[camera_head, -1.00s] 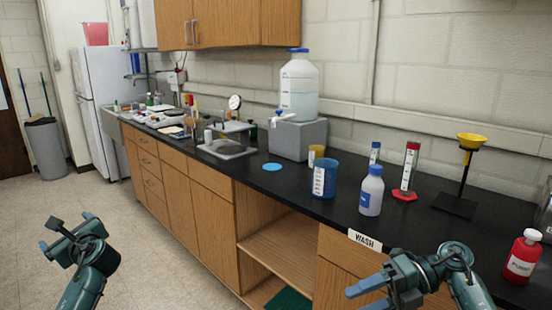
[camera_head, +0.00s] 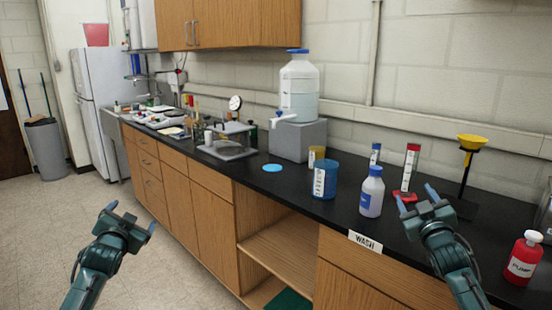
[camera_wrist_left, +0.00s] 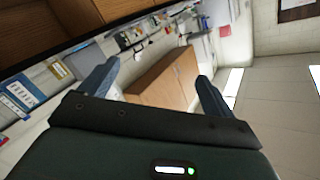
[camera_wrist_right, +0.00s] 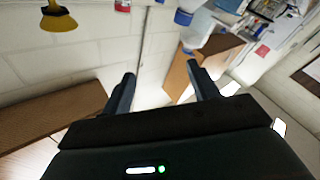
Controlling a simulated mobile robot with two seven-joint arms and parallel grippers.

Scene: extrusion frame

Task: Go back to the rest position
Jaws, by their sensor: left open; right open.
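My left gripper (camera_head: 131,214) is open and empty over the floor area at the left of the head view, in front of the cabinets. Its two spread fingers also show in the left wrist view (camera_wrist_left: 155,82), with nothing between them. My right gripper (camera_head: 416,196) is open and empty, pointing up at the front of the black counter in the head view. It hides part of the red-based cylinder stand and the counter behind it. In the right wrist view its two fingers (camera_wrist_right: 163,90) are apart with nothing between them.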

